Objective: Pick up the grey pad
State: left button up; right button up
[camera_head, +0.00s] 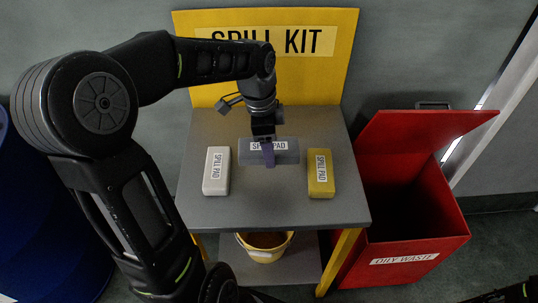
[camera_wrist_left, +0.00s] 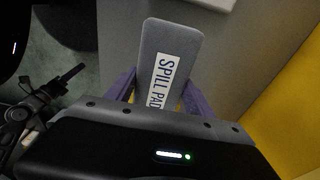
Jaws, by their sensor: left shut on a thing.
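The grey pad (camera_head: 288,155), a block labelled SPILL PAD, lies across the middle of the grey table top, between a white pad and a yellow pad. My left gripper (camera_head: 268,154) comes down from above and is shut on it, with a purple finger across its near side. In the left wrist view the pad (camera_wrist_left: 172,45) sits between the two purple fingers of the gripper (camera_wrist_left: 160,92). I cannot tell whether the pad touches the table or hangs just above it. My right gripper is not in view.
The white pad (camera_head: 216,171) lies left and the yellow pad (camera_head: 320,173) right on the table (camera_head: 265,208). A yellow SPILL KIT board (camera_head: 310,75) stands behind. A yellow bucket (camera_head: 263,248) sits below. An open red waste bin (camera_head: 405,255) is right, a blue drum (camera_head: 30,215) left.

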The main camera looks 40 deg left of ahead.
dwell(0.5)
pick_arm(q)
jog(key=o, duration=1)
jog(key=c, duration=0.7)
jog(key=shift+o, duration=0.2)
jog(key=w+d+f+n, duration=0.1)
jog(key=w+d+n, duration=0.2)
jog(key=d, duration=0.1)
jog(key=w+d+f+n, duration=0.1)
jog(key=w+d+n, duration=0.2)
jog(key=w+d+f+n+y, duration=0.1)
jog(key=w+d+f+n, duration=0.1)
jog(key=w+d+n, duration=0.2)
jog(key=shift+d+f+t, duration=0.1)
jog(key=shift+d+t, duration=0.2)
jog(key=shift+w+d+f+n, duration=0.1)
jog(key=shift+w+d+n, duration=0.1)
jog(key=shift+d+n, duration=0.15)
